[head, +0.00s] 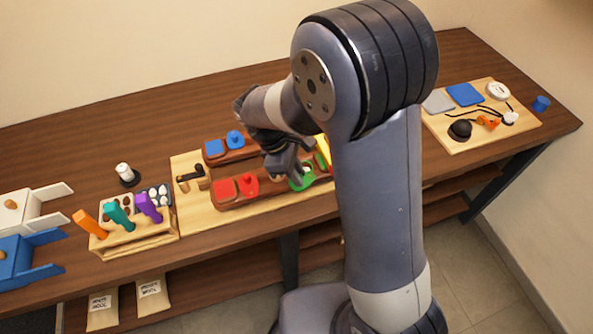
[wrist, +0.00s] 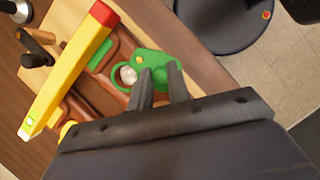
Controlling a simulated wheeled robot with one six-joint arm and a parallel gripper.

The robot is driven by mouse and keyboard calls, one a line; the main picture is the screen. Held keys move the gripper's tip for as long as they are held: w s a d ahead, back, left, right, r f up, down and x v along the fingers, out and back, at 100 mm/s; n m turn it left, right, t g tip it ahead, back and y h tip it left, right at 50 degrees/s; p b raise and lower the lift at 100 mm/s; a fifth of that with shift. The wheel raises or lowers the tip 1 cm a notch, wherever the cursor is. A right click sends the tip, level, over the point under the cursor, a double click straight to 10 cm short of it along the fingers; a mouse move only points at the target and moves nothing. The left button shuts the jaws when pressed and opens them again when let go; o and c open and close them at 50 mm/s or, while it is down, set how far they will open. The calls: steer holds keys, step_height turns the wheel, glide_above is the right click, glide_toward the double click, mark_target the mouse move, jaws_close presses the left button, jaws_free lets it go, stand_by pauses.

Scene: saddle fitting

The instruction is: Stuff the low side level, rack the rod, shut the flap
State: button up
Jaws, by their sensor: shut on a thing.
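My gripper (wrist: 162,88) is shut on a green piece (wrist: 150,62) with a ring-shaped end, at the edge of the brown saddle form (wrist: 112,80). A pale round thing shows inside the green ring. In the head view my gripper (head: 296,178) is at the front right of the form, partly hidden by my arm. A yellow bar (wrist: 55,85) with a red end and a small green light at its other end lies across the form. It shows in the head view (head: 323,150) beside my gripper, mostly hidden. I cannot tell which part is the flap.
Red (head: 224,190) and blue (head: 214,148) pads sit on the form. A black-handled piece (head: 190,176) stands left of it. A wooden rack (head: 135,237) holds orange, teal and purple tools. A board (head: 478,140) of small parts lies at right. Bare tabletop lies behind the form.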

jaws_close()
